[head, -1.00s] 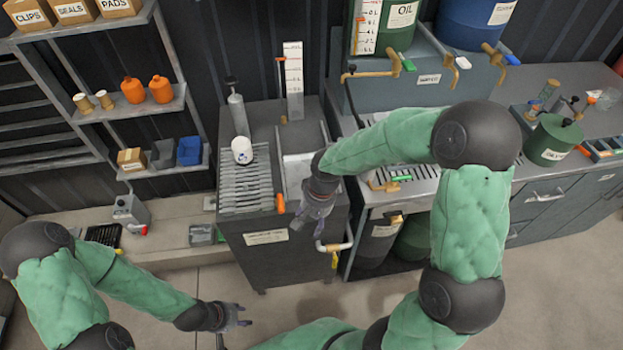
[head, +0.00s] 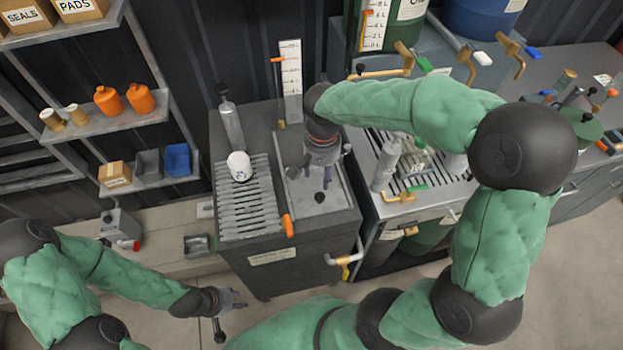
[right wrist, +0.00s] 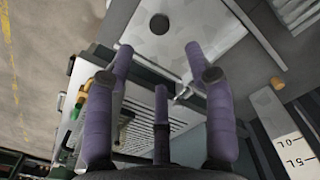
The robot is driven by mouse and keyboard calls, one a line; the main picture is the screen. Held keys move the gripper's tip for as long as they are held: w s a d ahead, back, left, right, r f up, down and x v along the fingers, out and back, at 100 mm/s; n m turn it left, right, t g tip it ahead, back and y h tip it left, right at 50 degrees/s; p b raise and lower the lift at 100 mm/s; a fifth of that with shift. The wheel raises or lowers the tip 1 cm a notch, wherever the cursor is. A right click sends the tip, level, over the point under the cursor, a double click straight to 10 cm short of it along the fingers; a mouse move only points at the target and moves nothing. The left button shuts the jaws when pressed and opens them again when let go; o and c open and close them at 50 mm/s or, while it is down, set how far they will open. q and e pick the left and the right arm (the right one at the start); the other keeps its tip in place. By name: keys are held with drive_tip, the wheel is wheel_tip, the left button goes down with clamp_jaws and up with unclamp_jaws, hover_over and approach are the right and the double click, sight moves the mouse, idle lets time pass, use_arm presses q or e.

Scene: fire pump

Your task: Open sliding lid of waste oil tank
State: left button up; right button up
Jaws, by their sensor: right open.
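The waste oil tank (head: 268,232) is a dark grey cabinet in the middle of the head view. Its lid (head: 318,203) is a flat grey plate on the right part of the top, with a small dark knob (head: 322,196) towards the front. In the right wrist view the knob (right wrist: 160,23) stands on the pale lid (right wrist: 205,25), beyond the fingertips and apart from them. My right gripper (head: 323,168) is open and empty above the lid, behind the knob. My left gripper (head: 240,299) hangs low over the floor in front, away from the tank; its opening is unclear.
A slatted grate (head: 247,205) with a white cup (head: 239,166) covers the tank's left top. An orange handle (head: 287,225) sits at the front edge. A gauge board (head: 290,75) stands behind. A drip bench (head: 372,150) adjoins right. A pipe with yellow valve (head: 345,262) juts forward.

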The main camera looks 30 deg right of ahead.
sight(320, 196)
wheel_tip(320, 196, down, 11)
drive_tip(key=b, duration=0.3)
drive_tip(key=shift+r, duration=0.15)
clamp_jaws()
